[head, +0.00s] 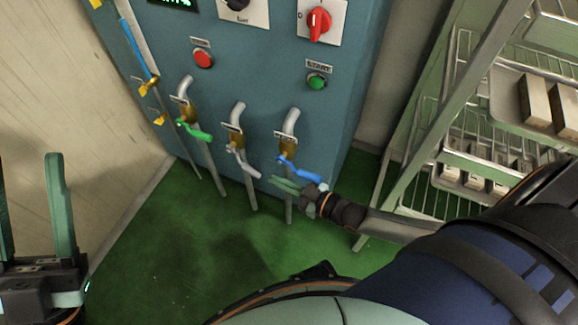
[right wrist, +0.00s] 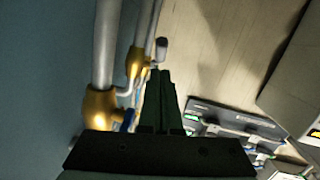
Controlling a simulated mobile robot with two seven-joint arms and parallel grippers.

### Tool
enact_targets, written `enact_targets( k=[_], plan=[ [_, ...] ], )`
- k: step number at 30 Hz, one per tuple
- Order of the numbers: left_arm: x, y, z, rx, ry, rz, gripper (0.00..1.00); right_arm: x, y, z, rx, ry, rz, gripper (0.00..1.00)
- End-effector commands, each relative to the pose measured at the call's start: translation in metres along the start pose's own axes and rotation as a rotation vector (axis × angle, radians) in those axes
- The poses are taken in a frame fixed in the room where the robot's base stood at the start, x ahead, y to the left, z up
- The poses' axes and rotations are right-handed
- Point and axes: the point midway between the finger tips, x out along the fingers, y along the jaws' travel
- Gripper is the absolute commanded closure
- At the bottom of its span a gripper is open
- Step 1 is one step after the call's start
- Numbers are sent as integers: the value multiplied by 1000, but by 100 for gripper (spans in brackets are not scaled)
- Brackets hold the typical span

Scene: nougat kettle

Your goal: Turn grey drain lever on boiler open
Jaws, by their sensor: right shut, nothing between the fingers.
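The grey drain lever (head: 243,161) is on the brass valve of the middle of three drain pipes low on the blue boiler (head: 255,85). It slants down to the right. In the right wrist view a grey lever end (right wrist: 161,48) shows just beyond the fingertips. My right gripper (head: 284,186) is shut and empty, below and right of the grey lever and close to the blue lever (head: 300,171). I cannot tell whether it touches either. It also shows in the right wrist view (right wrist: 160,85). My left gripper (head: 35,215) is open and empty at the lower left, far from the valves.
A green lever (head: 196,131) is on the left pipe. A red button (head: 203,58), a green button (head: 317,82) and a red rotary switch (head: 319,21) sit above. A wire rack (head: 460,110) stands at the right. The green floor (head: 180,260) in front is clear.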

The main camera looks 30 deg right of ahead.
Motion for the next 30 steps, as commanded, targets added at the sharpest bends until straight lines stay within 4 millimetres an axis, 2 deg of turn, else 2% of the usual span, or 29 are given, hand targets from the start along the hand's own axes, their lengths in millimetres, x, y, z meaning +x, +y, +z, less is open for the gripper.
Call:
enact_targets(
  k=[3, 9, 30],
  plan=[
    [-7, 4, 8, -13, -3, 1, 50, 23, 0, 3, -1, 2, 1, 100],
    [-12, 7, 13, -26, -6, 2, 50, 45, 0, 2, -2, 0, 0, 100],
    [-15, 8, 16, -35, -9, 0, 50, 52, -1, 6, -1, -1, -1, 100]
  ],
)
